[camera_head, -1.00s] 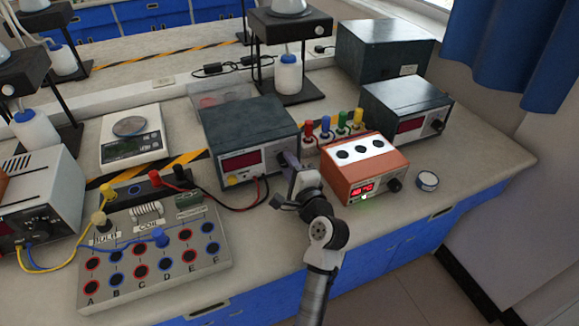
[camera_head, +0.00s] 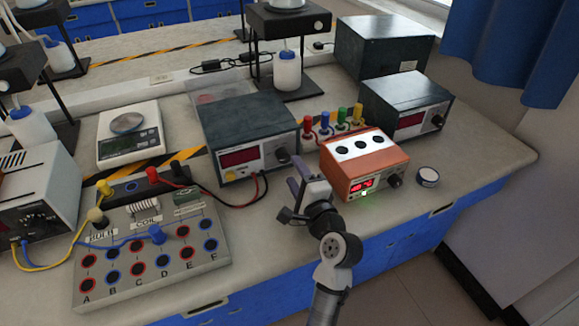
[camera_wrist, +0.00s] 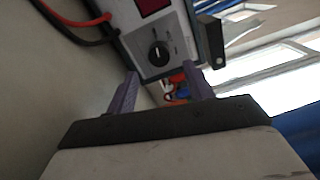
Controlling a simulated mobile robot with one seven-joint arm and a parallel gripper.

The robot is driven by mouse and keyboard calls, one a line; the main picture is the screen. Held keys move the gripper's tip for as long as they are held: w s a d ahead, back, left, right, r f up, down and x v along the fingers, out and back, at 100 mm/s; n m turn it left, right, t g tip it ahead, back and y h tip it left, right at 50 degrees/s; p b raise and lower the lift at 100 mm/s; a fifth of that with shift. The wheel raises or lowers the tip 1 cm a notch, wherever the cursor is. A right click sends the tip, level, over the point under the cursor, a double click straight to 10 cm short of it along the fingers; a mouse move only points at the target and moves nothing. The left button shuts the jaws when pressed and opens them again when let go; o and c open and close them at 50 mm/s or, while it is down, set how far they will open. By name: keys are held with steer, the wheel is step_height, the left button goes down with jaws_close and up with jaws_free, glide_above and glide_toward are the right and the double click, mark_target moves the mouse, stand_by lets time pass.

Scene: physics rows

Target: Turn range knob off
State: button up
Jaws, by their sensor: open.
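The range knob (camera_head: 282,156) is a black round knob on the front of the dark grey meter (camera_head: 250,125) with a red display. In the wrist view the knob (camera_wrist: 160,54) shows up close, with a light pointer line and small markings around it too small to read. My gripper (camera_head: 299,178) is in front of the meter's right side, apart from the knob. In the wrist view my gripper (camera_wrist: 161,90) has its two purple fingers spread, with the knob beyond the gap between them. Nothing is held.
An orange unit (camera_head: 365,165) with a lit red display and its own knob stands close right of my gripper. Red and black cables (camera_head: 262,185) hang from the meter's front. A terminal board (camera_head: 150,250) lies at left. A small round tin (camera_head: 427,177) sits at right.

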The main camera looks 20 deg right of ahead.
steer(key=s+b, duration=0.1)
steer(key=s, duration=0.7)
steer(key=shift+s+d+b, duration=0.15)
steer(key=shift+s+b, duration=0.15)
steer(key=shift+s, duration=0.05)
